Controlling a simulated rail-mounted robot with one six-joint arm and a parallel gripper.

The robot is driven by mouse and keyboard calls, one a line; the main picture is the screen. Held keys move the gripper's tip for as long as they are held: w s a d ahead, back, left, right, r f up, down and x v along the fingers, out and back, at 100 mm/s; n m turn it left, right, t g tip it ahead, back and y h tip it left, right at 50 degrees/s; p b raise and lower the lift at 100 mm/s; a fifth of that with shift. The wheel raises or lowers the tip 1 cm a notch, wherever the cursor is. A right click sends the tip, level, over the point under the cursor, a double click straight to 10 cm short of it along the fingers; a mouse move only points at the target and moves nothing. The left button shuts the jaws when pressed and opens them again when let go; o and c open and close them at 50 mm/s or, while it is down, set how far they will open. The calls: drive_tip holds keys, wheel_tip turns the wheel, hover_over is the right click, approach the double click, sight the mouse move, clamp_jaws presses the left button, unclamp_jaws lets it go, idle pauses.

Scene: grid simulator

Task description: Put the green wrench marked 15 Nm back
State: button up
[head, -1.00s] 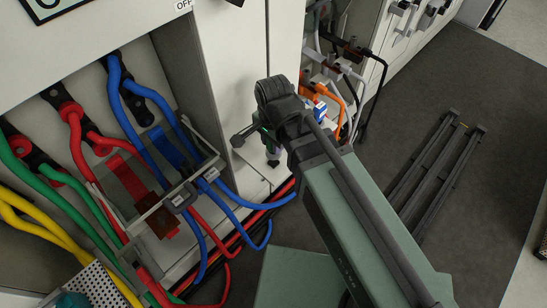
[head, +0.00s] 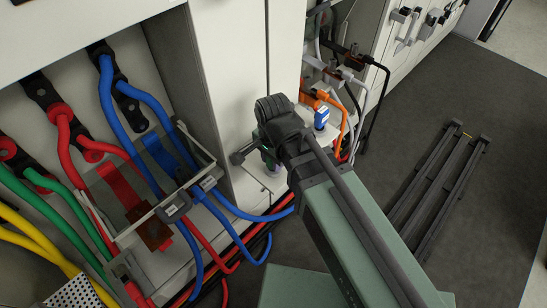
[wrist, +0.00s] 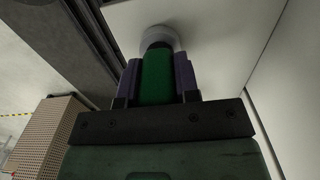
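The green wrench (wrist: 157,76) stands between the two fingers of my gripper (wrist: 158,78) in the wrist view, and the fingers look shut on it. Its far end meets a pale round cup (wrist: 158,38) against a white surface; I cannot tell how deep it sits. In the head view, my gripper (head: 262,152) is at the white cabinet's ledge, with a sliver of green showing beside the dark wrist. A pale cup (head: 275,169) shows just below it. The wrist hides most of the wrench, and no 15 Nm marking is readable.
A blue-topped tool (head: 321,116) stands on the ledge to the right, near orange and black cables. An open cabinet bay with thick red, blue, green and yellow cables (head: 118,108) lies left. A dark rail frame (head: 440,182) lies on the clear grey floor to the right.

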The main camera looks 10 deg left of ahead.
drive_tip(key=o, duration=0.5)
drive_tip(key=shift+c, duration=0.2)
wheel_tip(320, 180, up, 14)
drive_tip(key=p, duration=1.3)
drive_tip(key=shift+f+p, duration=0.2)
drive_tip(key=shift+p, duration=0.1)
drive_tip(key=shift+f, duration=0.15)
drive_tip(key=w+d+n, duration=0.1)
drive_tip(key=d+n, duration=0.2)
drive_tip(key=d, duration=1)
drive_tip(key=w+d+n, duration=0.2)
drive_tip(key=d+n, duration=0.1)
drive_tip(key=d, duration=1)
drive_tip(key=shift+w+n, duration=0.25)
drive_tip(key=shift+n, duration=0.05)
